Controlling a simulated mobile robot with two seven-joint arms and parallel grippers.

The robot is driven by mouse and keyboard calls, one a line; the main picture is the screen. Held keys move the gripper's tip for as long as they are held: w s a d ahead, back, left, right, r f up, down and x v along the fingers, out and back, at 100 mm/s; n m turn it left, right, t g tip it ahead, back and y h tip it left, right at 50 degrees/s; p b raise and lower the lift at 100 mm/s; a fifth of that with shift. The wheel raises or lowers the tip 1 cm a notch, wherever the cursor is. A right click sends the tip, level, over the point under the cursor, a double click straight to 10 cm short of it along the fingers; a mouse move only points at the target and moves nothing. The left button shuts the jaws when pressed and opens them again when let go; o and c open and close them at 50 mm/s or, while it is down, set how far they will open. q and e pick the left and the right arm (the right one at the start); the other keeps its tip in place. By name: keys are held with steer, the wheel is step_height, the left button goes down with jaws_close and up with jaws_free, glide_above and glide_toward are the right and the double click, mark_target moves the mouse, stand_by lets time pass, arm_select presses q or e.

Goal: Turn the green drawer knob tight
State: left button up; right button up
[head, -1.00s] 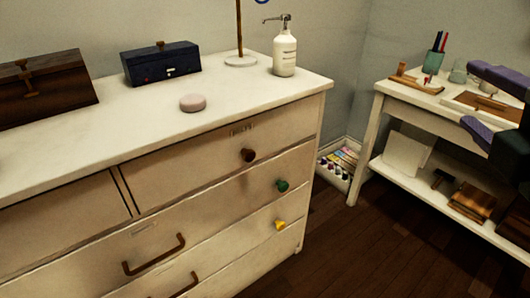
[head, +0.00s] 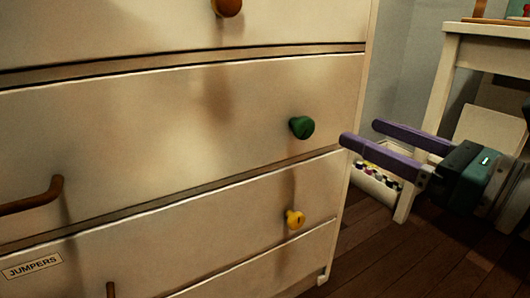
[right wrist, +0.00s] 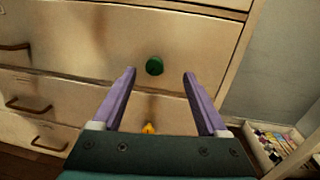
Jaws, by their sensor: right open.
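The green knob (head: 301,127) sits on the right part of a cream drawer front, between a brown knob above and a yellow knob below. In the right wrist view the green knob (right wrist: 154,66) shows just beyond the fingertips, midway between them. My right gripper (head: 362,133) is open and empty, to the right of the green knob in the head view, its two purple fingers pointing left towards the dresser. The fingers do not touch the knob. It also shows in the right wrist view (right wrist: 158,74). My left gripper is out of view.
The brown knob (head: 227,7) and yellow knob (head: 295,219) stick out above and below. A bar handle (head: 32,198) and a JUMPERS label (head: 32,266) are at left. A box of small coloured items (right wrist: 272,143) is on the floor right of the dresser. A white side table (head: 447,80) stands behind my right arm.

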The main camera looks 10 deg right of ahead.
mark_target(308, 128)
arm_select(q)
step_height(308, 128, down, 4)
steer(key=b, duration=0.3)
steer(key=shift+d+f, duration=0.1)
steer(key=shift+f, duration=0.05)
arm_select(e)
steer(key=shift+n+y, duration=0.3)
steer(key=shift+n, duration=0.3)
steer(key=w+a, duration=0.1)
steer(key=w, duration=0.2)
steer(key=w+a+f, duration=0.1)
steer(key=w+a, duration=0.1)
steer(key=w, duration=0.1)
steer(key=w+a+f, duration=0.1)
steer(key=w+a, duration=0.1)
steer(key=w, duration=0.1)
steer(key=shift+a+f, duration=0.15)
steer(key=shift+f, duration=0.05)
steer(key=shift+c, duration=0.3)
jaws_close()
